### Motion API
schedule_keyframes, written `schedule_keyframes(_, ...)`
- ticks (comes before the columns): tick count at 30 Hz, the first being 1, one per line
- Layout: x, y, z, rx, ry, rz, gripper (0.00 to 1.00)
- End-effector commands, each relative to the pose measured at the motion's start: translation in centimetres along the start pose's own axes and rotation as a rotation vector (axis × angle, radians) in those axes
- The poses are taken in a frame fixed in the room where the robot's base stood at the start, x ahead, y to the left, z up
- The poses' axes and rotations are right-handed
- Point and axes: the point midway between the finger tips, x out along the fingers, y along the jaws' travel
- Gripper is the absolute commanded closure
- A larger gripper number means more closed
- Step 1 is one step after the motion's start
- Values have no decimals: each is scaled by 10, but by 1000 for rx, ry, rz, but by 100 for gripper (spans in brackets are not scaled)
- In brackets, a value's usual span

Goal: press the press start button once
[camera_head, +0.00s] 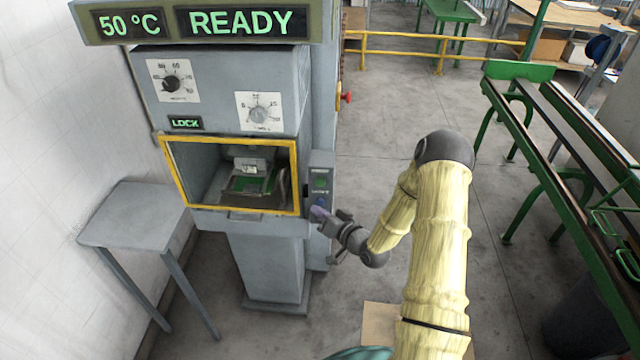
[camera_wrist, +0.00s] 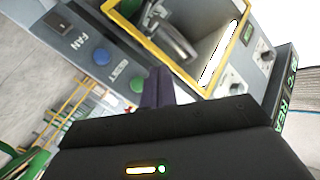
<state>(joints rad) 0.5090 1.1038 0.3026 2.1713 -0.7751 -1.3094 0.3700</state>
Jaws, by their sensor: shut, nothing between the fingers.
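A grey press machine (camera_head: 220,90) stands at the left, its display reading 50 °C and READY. The control panel (camera_head: 322,160) on its right side carries a green button (camera_head: 320,182) with a blue button (camera_head: 322,201) below it. The wrist view also shows the green button (camera_wrist: 138,85) and the blue button (camera_wrist: 101,57). The small labels are too blurred to tell surely which one is press start. My gripper (camera_head: 317,212) is shut and empty, its fingertips (camera_wrist: 160,74) close in front of the panel beside the green button. Contact cannot be told.
A yellow-framed opening (camera_head: 230,140) faces front, with a green item inside. A FAN switch (camera_wrist: 66,20) sits on the panel. A grey side table (camera_head: 135,215) stands left. A green-framed conveyor (camera_head: 560,130) runs along the right. The floor between is mostly clear.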

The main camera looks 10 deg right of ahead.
Motion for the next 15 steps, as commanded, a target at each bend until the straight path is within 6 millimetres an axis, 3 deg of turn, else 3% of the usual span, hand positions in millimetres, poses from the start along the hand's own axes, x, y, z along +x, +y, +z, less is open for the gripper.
schedule_keyframes(15, 42, 33, -30, -2, 2, 1, 100)
